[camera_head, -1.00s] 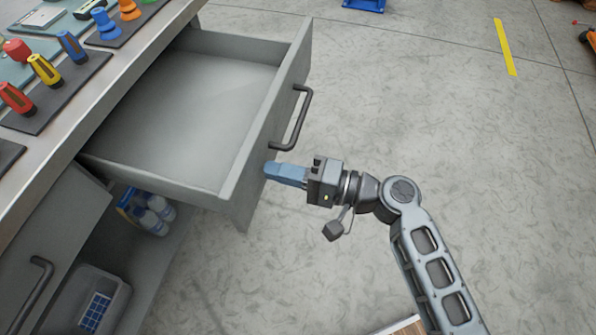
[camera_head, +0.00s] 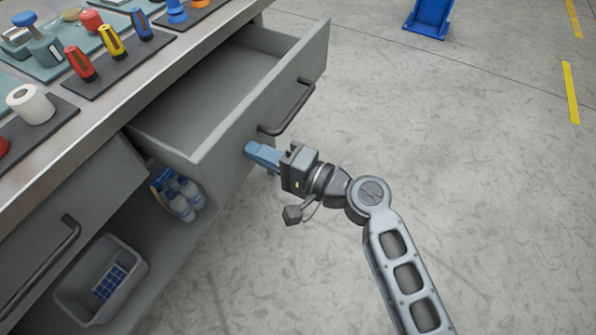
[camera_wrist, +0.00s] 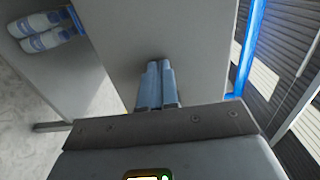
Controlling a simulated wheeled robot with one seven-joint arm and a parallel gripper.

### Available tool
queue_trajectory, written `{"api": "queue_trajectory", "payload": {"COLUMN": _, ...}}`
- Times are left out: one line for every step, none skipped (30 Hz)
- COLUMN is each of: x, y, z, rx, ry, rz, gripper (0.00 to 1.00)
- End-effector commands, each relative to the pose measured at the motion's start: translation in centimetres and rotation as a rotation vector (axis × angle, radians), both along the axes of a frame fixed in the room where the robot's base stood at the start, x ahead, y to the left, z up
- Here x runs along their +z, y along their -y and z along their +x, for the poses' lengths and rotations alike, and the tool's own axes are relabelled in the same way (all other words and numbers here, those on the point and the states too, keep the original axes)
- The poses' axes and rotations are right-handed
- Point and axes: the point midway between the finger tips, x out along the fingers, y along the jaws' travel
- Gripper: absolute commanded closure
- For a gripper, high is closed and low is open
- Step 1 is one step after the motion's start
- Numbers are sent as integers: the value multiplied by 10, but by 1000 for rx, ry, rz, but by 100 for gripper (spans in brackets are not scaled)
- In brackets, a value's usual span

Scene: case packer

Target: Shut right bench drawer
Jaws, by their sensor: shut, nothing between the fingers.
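The right bench drawer (camera_head: 213,147) is grey, empty inside where I can see, and stands partly open from the bench. Its dark bar handle (camera_head: 290,108) is on the front panel. My gripper (camera_head: 250,150) has blue fingers held together with nothing between them. The fingertips are at the drawer's front panel, below and left of the handle, and appear to touch it. In the wrist view the closed fingers (camera_wrist: 157,84) point at the flat grey panel (camera_wrist: 165,35); the handle is not in that view.
The benchtop holds screwdrivers (camera_head: 112,42) on dark mats and a white roll (camera_head: 31,104). Below the drawer, an open shelf holds bottles (camera_head: 182,196) and a grey bin (camera_head: 72,292). A neighbouring drawer (camera_head: 85,190) is at left. The floor (camera_head: 480,200) at right is clear.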

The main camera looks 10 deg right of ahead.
Motion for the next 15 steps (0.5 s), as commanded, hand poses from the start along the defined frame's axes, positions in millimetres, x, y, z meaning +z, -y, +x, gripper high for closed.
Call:
{"api": "queue_trajectory", "payload": {"x": -3, "y": -16, "z": 11, "rx": 6, "ry": 6, "rz": -1, "gripper": 100}}
{"api": "queue_trajectory", "payload": {"x": -4, "y": -25, "z": 17, "rx": 6, "ry": 4, "rz": -1, "gripper": 100}}
{"api": "queue_trajectory", "payload": {"x": -4, "y": -36, "z": 25, "rx": 5, "ry": 6, "rz": -1, "gripper": 100}}
{"api": "queue_trajectory", "payload": {"x": -4, "y": -44, "z": 31, "rx": 6, "ry": 5, "rz": 0, "gripper": 100}}
{"api": "queue_trajectory", "payload": {"x": -4, "y": -52, "z": 37, "rx": 5, "ry": 6, "rz": -1, "gripper": 100}}
{"api": "queue_trajectory", "payload": {"x": -4, "y": -62, "z": 44, "rx": 5, "ry": 4, "rz": -1, "gripper": 100}}
{"api": "queue_trajectory", "payload": {"x": -4, "y": -70, "z": 50, "rx": 6, "ry": 5, "rz": 0, "gripper": 100}}
{"api": "queue_trajectory", "payload": {"x": -4, "y": -77, "z": 55, "rx": 5, "ry": 4, "rz": -1, "gripper": 100}}
{"api": "queue_trajectory", "payload": {"x": -4, "y": -86, "z": 62, "rx": 4, "ry": 4, "rz": -1, "gripper": 100}}
{"api": "queue_trajectory", "payload": {"x": -4, "y": -93, "z": 66, "rx": 4, "ry": 4, "rz": -1, "gripper": 100}}
{"api": "queue_trajectory", "payload": {"x": -4, "y": -99, "z": 71, "rx": 4, "ry": 4, "rz": 0, "gripper": 100}}
{"api": "queue_trajectory", "payload": {"x": -4, "y": -107, "z": 76, "rx": 4, "ry": 4, "rz": -1, "gripper": 100}}
{"api": "queue_trajectory", "payload": {"x": -3, "y": -112, "z": 80, "rx": 3, "ry": 4, "rz": -1, "gripper": 100}}
{"api": "queue_trajectory", "payload": {"x": -4, "y": -117, "z": 84, "rx": 4, "ry": 2, "rz": 0, "gripper": 100}}
{"api": "queue_trajectory", "payload": {"x": -3, "y": -123, "z": 89, "rx": 3, "ry": 3, "rz": 0, "gripper": 100}}
